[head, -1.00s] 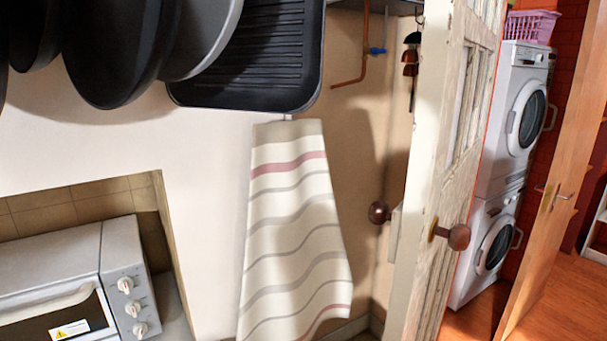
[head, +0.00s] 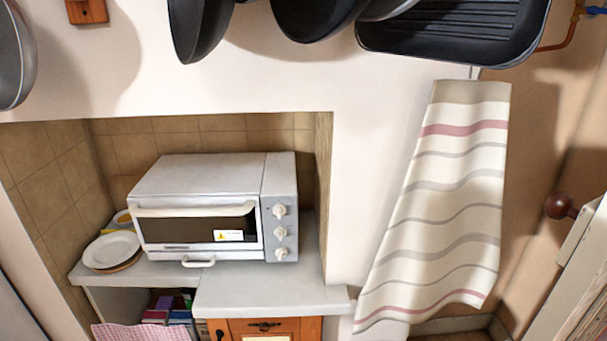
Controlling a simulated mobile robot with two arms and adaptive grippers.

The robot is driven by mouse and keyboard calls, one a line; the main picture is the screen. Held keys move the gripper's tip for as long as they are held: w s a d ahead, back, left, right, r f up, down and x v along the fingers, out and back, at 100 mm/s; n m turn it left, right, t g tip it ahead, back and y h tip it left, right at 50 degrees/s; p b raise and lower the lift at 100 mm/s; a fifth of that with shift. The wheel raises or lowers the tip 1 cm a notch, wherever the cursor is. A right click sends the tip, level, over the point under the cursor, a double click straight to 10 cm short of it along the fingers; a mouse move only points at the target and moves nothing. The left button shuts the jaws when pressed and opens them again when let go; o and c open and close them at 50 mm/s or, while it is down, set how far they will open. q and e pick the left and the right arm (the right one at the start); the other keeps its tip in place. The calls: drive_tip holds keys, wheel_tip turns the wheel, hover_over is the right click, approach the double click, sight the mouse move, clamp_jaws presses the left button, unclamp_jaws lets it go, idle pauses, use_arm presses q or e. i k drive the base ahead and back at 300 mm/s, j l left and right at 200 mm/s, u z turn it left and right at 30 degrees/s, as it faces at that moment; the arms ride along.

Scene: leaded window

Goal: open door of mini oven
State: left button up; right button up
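The mini oven (head: 212,178) is a white and grey box in a tiled niche, left of centre in the head view. Its front door (head: 180,231) has a dark glass pane with a small warning sticker and looks shut. A pale bar handle (head: 192,210) runs along the door's top edge. Several knobs sit in a column on the panel (head: 279,225) at the oven's right. A small lower handle (head: 198,262) shows beneath the door. Neither of my grippers is in view.
The oven stands on a pale counter (head: 265,292), with white plates (head: 111,249) at its left. Dark pans and a grill pan (head: 455,28) hang above. A striped towel (head: 445,200) hangs to the right. Bare counter lies in front of the oven's right side.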

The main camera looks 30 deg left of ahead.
sight(161, 223)
drive_tip(key=u, duration=1.55)
